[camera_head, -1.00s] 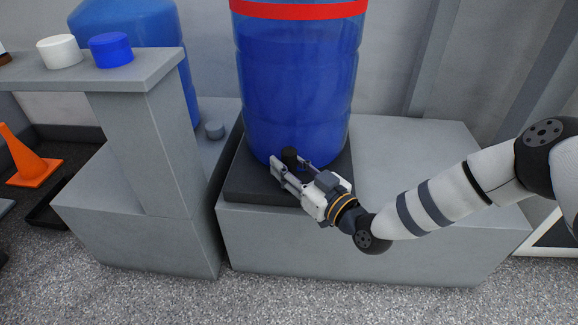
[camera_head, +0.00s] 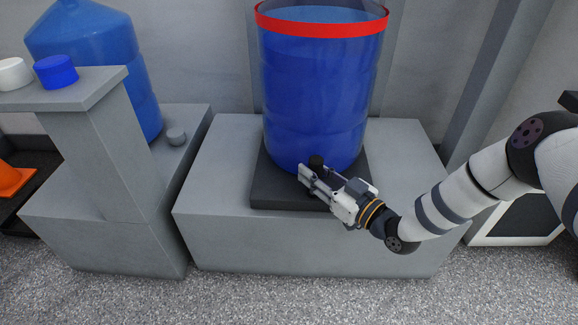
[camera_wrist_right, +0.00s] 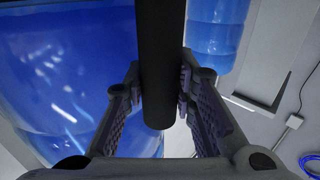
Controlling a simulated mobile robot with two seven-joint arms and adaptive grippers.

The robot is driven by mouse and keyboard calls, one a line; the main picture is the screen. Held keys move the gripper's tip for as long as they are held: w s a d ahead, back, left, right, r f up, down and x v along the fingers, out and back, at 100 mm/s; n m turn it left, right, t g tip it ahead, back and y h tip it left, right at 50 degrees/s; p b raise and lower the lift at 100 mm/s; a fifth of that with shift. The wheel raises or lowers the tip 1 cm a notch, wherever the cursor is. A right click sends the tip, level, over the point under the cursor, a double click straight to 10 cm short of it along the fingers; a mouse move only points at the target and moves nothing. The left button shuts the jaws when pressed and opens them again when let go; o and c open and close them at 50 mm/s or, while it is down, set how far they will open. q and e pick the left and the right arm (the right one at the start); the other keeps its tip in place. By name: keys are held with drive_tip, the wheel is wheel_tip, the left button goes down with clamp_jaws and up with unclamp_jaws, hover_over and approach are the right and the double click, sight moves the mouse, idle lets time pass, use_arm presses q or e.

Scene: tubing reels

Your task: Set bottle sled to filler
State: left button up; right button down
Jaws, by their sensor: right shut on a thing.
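A dark flat sled (camera_head: 283,199) lies on top of a grey block and carries a large blue translucent container (camera_head: 312,100) with a red band at its top. A short black upright post (camera_head: 316,160) stands at the sled's front. My right gripper (camera_head: 308,172) reaches in from the right and is shut on this post. In the right wrist view the black post (camera_wrist_right: 157,65) runs between the two fingers. A blue bottle (camera_head: 90,50) with a shoulder stands at the left behind a grey stand. Nothing in view is clearly recognisable as the filler. My left gripper is out of view.
The grey block (camera_head: 410,160) has free top to the right and left of the sled. A gap separates it from the grey stand (camera_head: 85,130) with a blue cap (camera_head: 56,72) and a white cap (camera_head: 14,74). An orange cone (camera_head: 12,180) sits far left.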

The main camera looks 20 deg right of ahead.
drive_tip(key=s+d, duration=0.4)
drive_tip(key=d, duration=0.6)
drive_tip(key=s+d, duration=0.3)
drive_tip(key=d, duration=0.8)
drive_tip(key=shift+s+f+p, duration=0.15)
drive_tip(key=shift+s+p, duration=0.15)
drive_tip(key=shift+s, duration=0.1)
drive_tip(key=shift+d, duration=0.15)
drive_tip(key=c, duration=1.6)
unclamp_jaws()
drive_tip(key=shift+d, duration=0.1)
drive_tip(key=shift+s, duration=0.15)
drive_tip(key=v, duration=1.2)
